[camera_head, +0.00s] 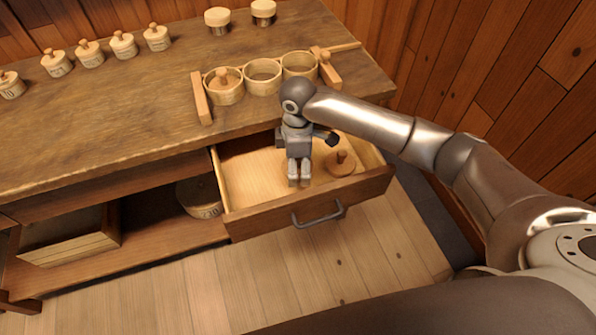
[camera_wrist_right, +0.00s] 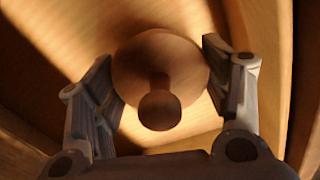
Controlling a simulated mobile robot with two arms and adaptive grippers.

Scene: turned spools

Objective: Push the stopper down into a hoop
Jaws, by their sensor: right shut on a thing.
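A round wooden stopper (camera_head: 340,163) with a small knob is in the open drawer, near its right end. In the right wrist view the stopper (camera_wrist_right: 178,62) lies between the two fingers, its knob towards the camera. My right gripper (camera_head: 306,166) reaches down into the drawer and is shut on the stopper by its rim. The exact finger contact is hard to see in the head view. Three wooden hoops stand in a row on the bench: the left hoop (camera_head: 224,97) has a knobbed stopper inside, the middle hoop (camera_head: 262,88) and right hoop (camera_head: 299,77) look empty. My left gripper is out of view.
The drawer (camera_head: 247,210) stands pulled out under the bench (camera_head: 120,125). Wooden bars (camera_head: 201,98) flank the hoops. Several knobbed round pieces (camera_head: 90,54) line the bench's back left, and two plain ones (camera_head: 217,21) stand further right. A drum (camera_head: 200,197) sits on the shelf below.

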